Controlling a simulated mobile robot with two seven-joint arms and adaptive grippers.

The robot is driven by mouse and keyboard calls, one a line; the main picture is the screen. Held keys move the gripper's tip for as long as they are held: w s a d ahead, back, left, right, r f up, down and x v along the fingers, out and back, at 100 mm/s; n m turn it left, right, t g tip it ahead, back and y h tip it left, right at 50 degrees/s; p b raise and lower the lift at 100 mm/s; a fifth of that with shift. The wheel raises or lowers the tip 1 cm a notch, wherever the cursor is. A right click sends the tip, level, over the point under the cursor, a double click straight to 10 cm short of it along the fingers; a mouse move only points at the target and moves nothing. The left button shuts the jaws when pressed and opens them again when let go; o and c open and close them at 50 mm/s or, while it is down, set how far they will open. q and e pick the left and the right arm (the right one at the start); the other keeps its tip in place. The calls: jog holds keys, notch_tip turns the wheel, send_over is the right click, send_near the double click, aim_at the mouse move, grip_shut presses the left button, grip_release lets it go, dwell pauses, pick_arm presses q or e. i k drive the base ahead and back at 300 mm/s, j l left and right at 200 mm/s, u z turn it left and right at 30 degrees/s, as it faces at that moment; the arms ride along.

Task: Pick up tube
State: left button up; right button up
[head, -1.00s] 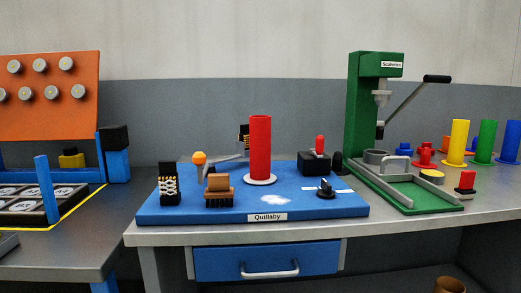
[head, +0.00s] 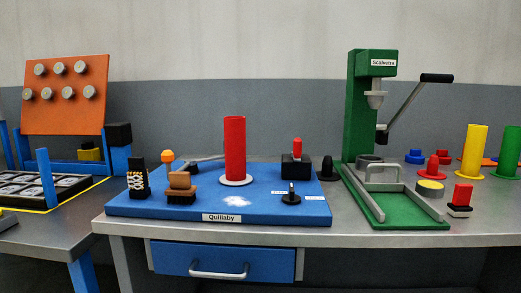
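A red tube (head: 235,148) stands upright on a white round base (head: 236,180) on the blue Quillaby board (head: 135,207). A yellow tube (head: 475,148) and a green tube (head: 509,150), each on a flange of its own colour, stand upright at the right of the bench. The green one is cut by the picture edge. I cannot tell which tube is meant. Neither of my grippers is in view.
The board also carries a wooden-backed brush (head: 180,188) and a black box with a red knob (head: 296,166). A green Scalvetra press (head: 360,110) with a lever stands right of it. A blue drawer (head: 222,261) is below. The bench's front strip is clear.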

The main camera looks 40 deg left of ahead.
aim_at(234, 126)
jog(key=i+l+u, duration=0.1)
jog(key=u, duration=0.25)
jog(key=l+u, duration=0.35)
jog(key=i+l+u, duration=0.1)
jog(key=u, duration=0.25)
